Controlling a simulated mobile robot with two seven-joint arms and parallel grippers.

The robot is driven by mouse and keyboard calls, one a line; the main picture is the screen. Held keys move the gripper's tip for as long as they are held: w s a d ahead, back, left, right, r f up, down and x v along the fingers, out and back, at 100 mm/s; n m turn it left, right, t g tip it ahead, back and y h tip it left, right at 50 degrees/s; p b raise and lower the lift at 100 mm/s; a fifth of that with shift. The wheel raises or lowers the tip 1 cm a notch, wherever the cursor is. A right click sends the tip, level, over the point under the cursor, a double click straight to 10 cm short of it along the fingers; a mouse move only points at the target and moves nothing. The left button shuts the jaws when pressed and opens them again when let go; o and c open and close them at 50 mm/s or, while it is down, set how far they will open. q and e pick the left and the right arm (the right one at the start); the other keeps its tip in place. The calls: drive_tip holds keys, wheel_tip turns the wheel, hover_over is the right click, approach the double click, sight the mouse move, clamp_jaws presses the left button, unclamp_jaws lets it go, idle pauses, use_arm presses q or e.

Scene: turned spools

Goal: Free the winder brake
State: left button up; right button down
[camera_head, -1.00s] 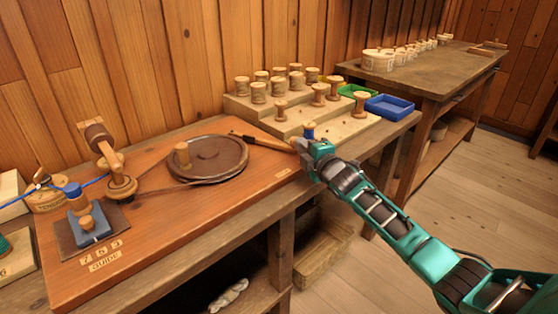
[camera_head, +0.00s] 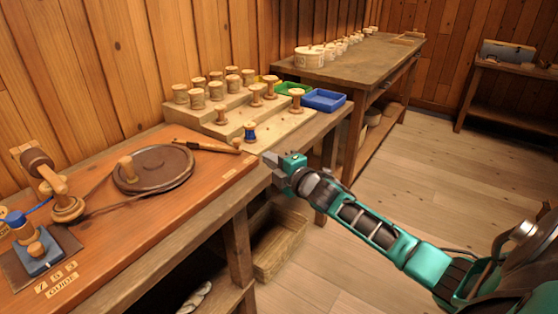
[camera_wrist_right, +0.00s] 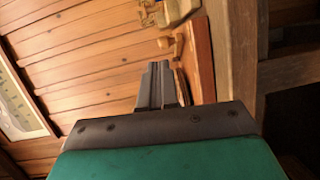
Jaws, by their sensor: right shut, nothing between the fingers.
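The winder's dark round wheel (camera_head: 152,168), with a wooden peg on it, lies on the orange-brown board (camera_head: 110,245). A slim wooden lever (camera_head: 205,147), probably the brake, lies behind and right of the wheel; whether it bears on the rim cannot be told. My right gripper (camera_head: 268,160) is shut and empty, off the board's right end, apart from the lever and in front of the spool rack. Its closed fingers also show in the right wrist view (camera_wrist_right: 155,85). My left gripper is out of view.
A stepped rack (camera_head: 205,119) holds several spools; a blue-wound spool (camera_head: 250,132) stands on its front step. Green (camera_head: 292,88) and blue (camera_head: 325,100) trays sit at its right. The guide block (camera_head: 40,255) is front left. Open floor lies right.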

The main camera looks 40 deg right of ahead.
drive_tip(key=shift+s+d, duration=0.2)
drive_tip(key=shift+s, duration=0.35)
drive_tip(key=shift+s+d, duration=0.2)
drive_tip(key=shift+s, duration=0.3)
